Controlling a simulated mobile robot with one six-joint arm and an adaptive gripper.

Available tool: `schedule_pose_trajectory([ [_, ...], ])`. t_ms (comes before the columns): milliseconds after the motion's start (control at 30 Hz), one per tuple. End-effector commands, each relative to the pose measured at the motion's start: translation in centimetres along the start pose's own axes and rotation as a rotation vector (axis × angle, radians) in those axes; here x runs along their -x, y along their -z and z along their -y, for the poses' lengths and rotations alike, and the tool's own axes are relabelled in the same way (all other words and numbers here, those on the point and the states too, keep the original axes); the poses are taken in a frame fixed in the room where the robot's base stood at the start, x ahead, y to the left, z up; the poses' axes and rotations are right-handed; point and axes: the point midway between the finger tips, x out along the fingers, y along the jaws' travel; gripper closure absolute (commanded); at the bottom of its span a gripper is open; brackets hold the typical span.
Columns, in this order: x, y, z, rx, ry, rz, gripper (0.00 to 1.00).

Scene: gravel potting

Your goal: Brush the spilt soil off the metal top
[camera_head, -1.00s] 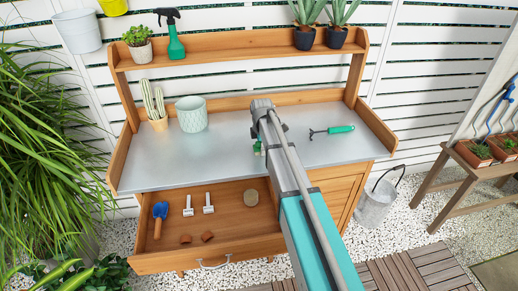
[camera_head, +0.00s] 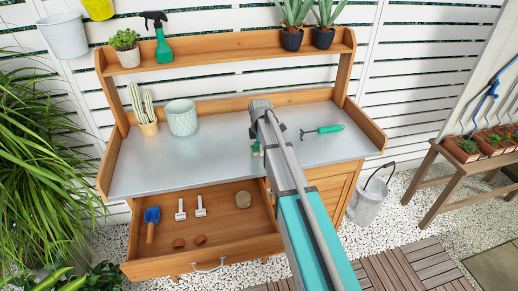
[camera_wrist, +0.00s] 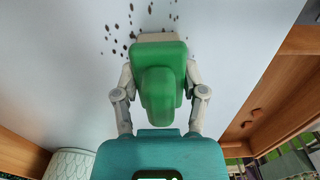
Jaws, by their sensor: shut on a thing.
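My gripper (camera_wrist: 159,78) is shut on a green hand brush (camera_wrist: 158,98), with a finger on each side of its handle. The brush's pale bristles (camera_wrist: 160,37) point to the top of the wrist view, at the metal top (camera_wrist: 75,75). Dark specks of spilt soil (camera_wrist: 130,36) lie around and beyond the bristles, mostly to the left. Whether the bristles touch the metal cannot be told. In the head view, my arm hides the soil and most of the brush above the grey metal top (camera_head: 140,168); only a little green shows beside the arm.
A pale green pot (camera_head: 181,118) and a potted cactus (camera_head: 140,110) stand on the left of the top. A green-handled hand tool (camera_head: 321,131) lies on the right. The open drawer (camera_head: 215,258) juts out in front, holding a blue scoop (camera_head: 151,220) and small items.

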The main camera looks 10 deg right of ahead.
Motion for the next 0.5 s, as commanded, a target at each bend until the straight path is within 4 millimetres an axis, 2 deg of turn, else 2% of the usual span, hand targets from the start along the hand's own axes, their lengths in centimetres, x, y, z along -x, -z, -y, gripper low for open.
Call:
schedule_pose_trajectory([
  [500,-0.3,-3.1,0.0,-0.001,0.000,0.000,0.83],
])
